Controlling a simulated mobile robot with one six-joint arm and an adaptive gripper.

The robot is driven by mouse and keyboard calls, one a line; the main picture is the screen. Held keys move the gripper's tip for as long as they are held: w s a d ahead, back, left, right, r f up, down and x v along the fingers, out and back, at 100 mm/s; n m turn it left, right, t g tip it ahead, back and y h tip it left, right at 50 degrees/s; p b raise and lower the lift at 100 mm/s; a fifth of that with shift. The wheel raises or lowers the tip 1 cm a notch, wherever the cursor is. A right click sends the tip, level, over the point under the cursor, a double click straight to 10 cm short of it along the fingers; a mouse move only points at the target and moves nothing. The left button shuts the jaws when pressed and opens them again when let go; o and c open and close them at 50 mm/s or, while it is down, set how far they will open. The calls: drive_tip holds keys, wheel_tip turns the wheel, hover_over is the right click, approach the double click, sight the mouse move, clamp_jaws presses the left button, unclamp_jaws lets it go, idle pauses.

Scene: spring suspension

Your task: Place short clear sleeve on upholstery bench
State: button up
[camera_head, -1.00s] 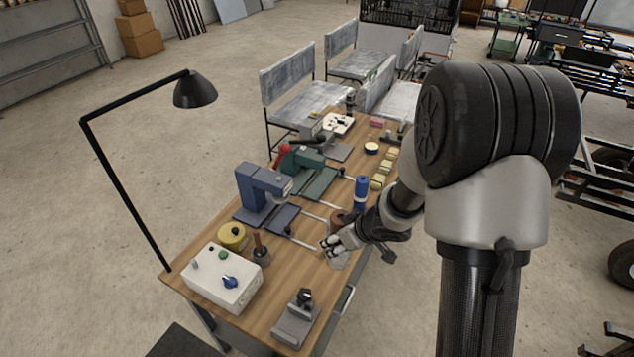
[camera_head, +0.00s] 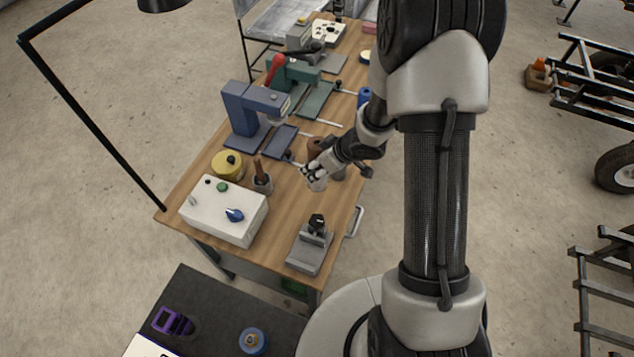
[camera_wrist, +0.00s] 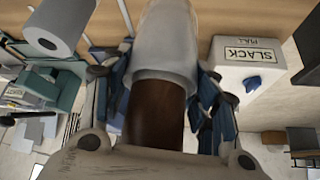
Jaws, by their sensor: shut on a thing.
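The upholstery bench (camera_head: 190,212) is a long wooden-topped table running up the middle of the head view. My gripper (camera_head: 314,172) is over its right side, in front of the blue press. My gripper is shut on a pale, translucent sleeve (camera_head: 318,184). In the wrist view the sleeve (camera_wrist: 165,45) is large between the blue-padded fingers (camera_wrist: 165,95). A brown cylinder (camera_wrist: 155,115) shows at its near end; I cannot tell how the two are joined. The gap between the sleeve and the bench top is hard to judge.
A white control box (camera_head: 222,210) with a blue knob, a yellow roll (camera_head: 227,165), a grey pot (camera_head: 262,182) and a grey clamp fixture (camera_head: 311,245) stand near. A blue press (camera_head: 255,110) and a green press (camera_head: 292,80) stand behind. Bare wood lies between box and fixture.

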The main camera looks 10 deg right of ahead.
sight(317, 185)
wheel_tip(317, 185, down, 10)
drive_tip(key=b, duration=0.4)
drive_tip(key=shift+w+f, duration=0.1)
drive_tip(key=shift+f, duration=0.15)
drive_tip(key=shift+f, duration=0.2)
drive_tip(key=o, duration=1.3)
